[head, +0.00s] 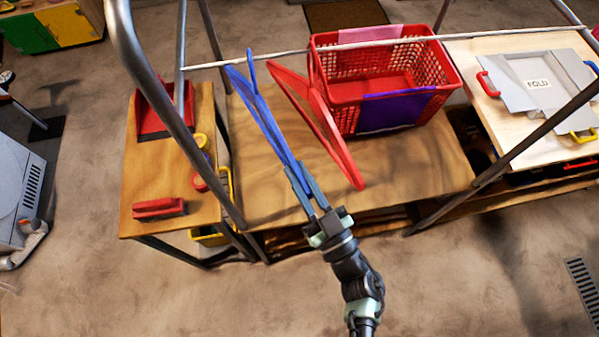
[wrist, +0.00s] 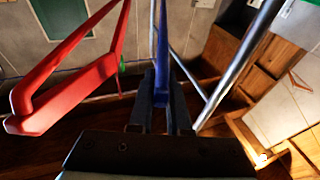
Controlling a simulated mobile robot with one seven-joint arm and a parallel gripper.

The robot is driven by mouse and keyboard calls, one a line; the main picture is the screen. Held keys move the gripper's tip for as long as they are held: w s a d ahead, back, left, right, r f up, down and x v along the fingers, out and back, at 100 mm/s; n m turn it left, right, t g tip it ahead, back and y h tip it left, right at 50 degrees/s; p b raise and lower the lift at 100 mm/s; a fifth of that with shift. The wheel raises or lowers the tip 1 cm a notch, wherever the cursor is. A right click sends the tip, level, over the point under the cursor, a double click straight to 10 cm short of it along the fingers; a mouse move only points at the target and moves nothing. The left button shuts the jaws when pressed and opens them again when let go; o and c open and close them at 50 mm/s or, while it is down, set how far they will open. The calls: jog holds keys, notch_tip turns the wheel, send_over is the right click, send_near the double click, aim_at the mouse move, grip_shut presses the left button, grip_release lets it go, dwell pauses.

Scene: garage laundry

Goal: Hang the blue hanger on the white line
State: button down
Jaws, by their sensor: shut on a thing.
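The blue hanger (head: 267,124) is in my gripper (head: 306,193), which is shut on its lower end in the head view. Its upper end with the hook (head: 251,62) is at the white line (head: 285,53); I cannot tell whether the hook sits over the line. In the wrist view the blue hanger (wrist: 162,60) rises from between the fingers of my gripper (wrist: 162,105). A red hanger (head: 325,125) is just to the right of the blue one, near the line; it also shows at the left of the wrist view (wrist: 75,85).
A red basket (head: 436,62) with purple and pink cloth stands on the wooden table (head: 265,200) behind the hangers. Metal posts (head: 170,95) hold the line at both sides. A side table at left bears a red dustpan (head: 150,112) and a red brush (head: 158,208).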

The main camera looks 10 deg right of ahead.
jog(key=c, duration=0.8)
grip_release()
jog(key=shift+s, duration=0.1)
jog(key=shift+s+d+f, duration=0.1)
jog(key=shift+s+f, duration=0.1)
jog(key=shift+s, duration=0.05)
jog(key=b+v, duration=0.5)
jog(key=v, duration=0.7)
jog(key=shift+s+r, duration=0.1)
jog(key=shift+r, duration=0.05)
